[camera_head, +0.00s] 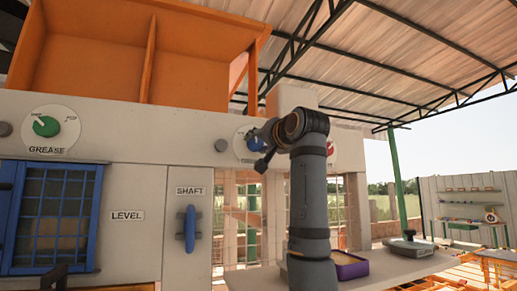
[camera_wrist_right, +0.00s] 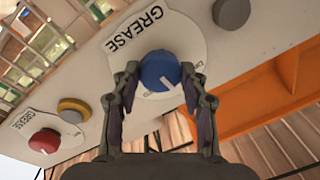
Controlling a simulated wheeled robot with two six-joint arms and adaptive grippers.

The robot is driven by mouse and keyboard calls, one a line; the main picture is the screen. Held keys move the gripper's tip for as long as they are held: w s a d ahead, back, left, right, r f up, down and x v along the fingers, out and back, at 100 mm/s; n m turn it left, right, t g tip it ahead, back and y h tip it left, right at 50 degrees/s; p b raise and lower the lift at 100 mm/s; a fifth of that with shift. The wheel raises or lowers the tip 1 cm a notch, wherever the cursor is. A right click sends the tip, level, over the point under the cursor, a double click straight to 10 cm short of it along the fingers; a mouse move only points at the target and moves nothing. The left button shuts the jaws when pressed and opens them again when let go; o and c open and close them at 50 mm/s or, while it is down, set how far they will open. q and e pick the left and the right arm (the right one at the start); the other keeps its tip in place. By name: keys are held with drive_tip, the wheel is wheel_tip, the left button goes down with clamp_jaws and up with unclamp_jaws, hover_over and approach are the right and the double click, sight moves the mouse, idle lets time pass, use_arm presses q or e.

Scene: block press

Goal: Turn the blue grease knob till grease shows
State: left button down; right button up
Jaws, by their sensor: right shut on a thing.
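The blue grease knob (camera_wrist_right: 160,70) sits on a round white dial plate marked GREASE, seen upside down in the right wrist view. My right gripper (camera_wrist_right: 160,76) has one finger on each side of the knob and is shut on it. In the head view, the blue knob (camera_head: 255,142) shows at the left of my right gripper (camera_head: 265,138), partly covered by it. My right arm hides part of its label and dial.
A green knob (camera_head: 46,126) on another GREASE dial is at the left. A blue SHAFT handle (camera_head: 190,229) and barred blue window (camera_head: 52,218) are below. A purple-rimmed tray (camera_head: 352,269) sits on the ledge.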

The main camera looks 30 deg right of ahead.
drive_tip(key=m+b, duration=0.1)
drive_tip(key=m, duration=0.5)
drive_tip(key=shift+h+b, duration=0.35)
drive_tip(key=shift+h, duration=0.05)
drive_tip(key=shift+a+m+h+b, duration=0.1)
drive_tip(key=shift+m+h+b, duration=0.25)
drive_tip(key=shift+m, duration=2.25)
drive_tip(key=shift+w, duration=0.1)
drive_tip(key=o, duration=1.2)
drive_tip(key=shift+c, duration=0.2)
drive_tip(key=v, duration=1.2)
